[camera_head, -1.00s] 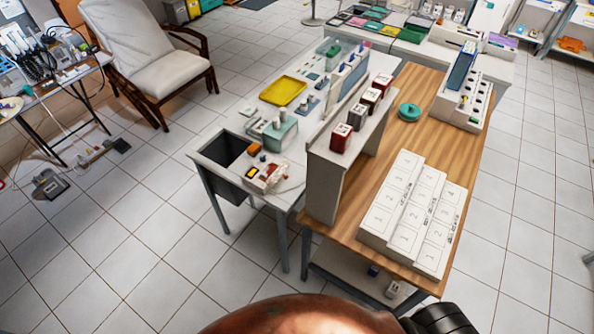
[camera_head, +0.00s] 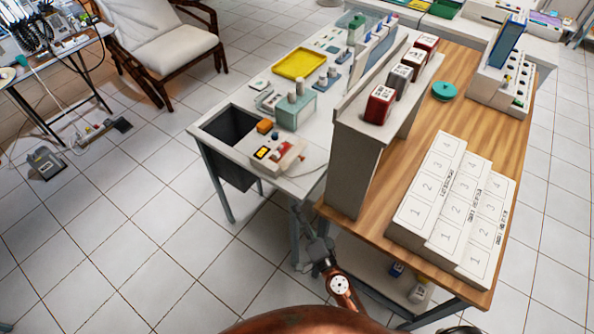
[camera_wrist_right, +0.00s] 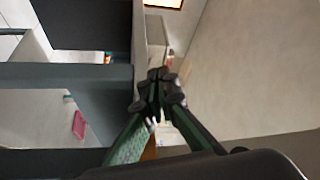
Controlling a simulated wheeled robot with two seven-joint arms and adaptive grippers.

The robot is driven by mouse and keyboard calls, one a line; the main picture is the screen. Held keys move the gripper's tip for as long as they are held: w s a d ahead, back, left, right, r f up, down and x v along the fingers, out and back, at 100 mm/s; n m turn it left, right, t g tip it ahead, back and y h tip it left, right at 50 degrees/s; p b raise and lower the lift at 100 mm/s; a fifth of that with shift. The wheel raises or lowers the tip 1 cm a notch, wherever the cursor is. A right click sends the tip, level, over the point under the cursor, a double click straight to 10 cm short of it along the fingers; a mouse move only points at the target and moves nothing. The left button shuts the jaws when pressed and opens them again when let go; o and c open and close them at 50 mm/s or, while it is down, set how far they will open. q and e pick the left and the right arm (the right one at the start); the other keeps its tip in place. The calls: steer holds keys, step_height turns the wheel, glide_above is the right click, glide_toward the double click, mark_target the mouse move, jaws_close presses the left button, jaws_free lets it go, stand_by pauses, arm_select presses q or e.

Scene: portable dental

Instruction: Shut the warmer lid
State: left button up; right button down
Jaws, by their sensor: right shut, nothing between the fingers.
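A small white and red device with a lit orange display (camera_head: 276,155) sits near the front of the white table; it may be the warmer, but I cannot make out a lid or its state. A lit orange panel (camera_wrist_right: 163,3) shows at the top edge of the right wrist view. My left gripper is not in view.
The white table (camera_head: 318,172) has an open dark bin (camera_head: 231,126) at its left front. A wooden table (camera_head: 440,122) holds numbered white boxes (camera_head: 430,190) and a teal round piece (camera_head: 444,91). Floor in front is clear.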

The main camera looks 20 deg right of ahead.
step_height(320, 180, up, 7)
steer(key=m+t+h+b, duration=0.1)
steer(key=m+t+h, duration=0.1)
steer(key=m, duration=0.2)
steer(key=m+g+h, duration=0.1)
steer(key=m+h, duration=0.4)
steer(key=m, duration=0.2)
glide_toward(298, 156)
steer(key=w+r, duration=0.2)
steer(key=w, duration=0.1)
steer(key=shift+w+d+b, duration=0.15)
steer(key=shift+w+b, duration=0.05)
steer(key=shift+b, duration=0.1)
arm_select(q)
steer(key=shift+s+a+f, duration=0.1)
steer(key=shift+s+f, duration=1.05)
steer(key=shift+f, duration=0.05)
arm_select(e)
steer(key=shift+x, duration=0.75)
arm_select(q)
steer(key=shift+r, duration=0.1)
arm_select(e)
steer(key=shift+r, duration=0.1)
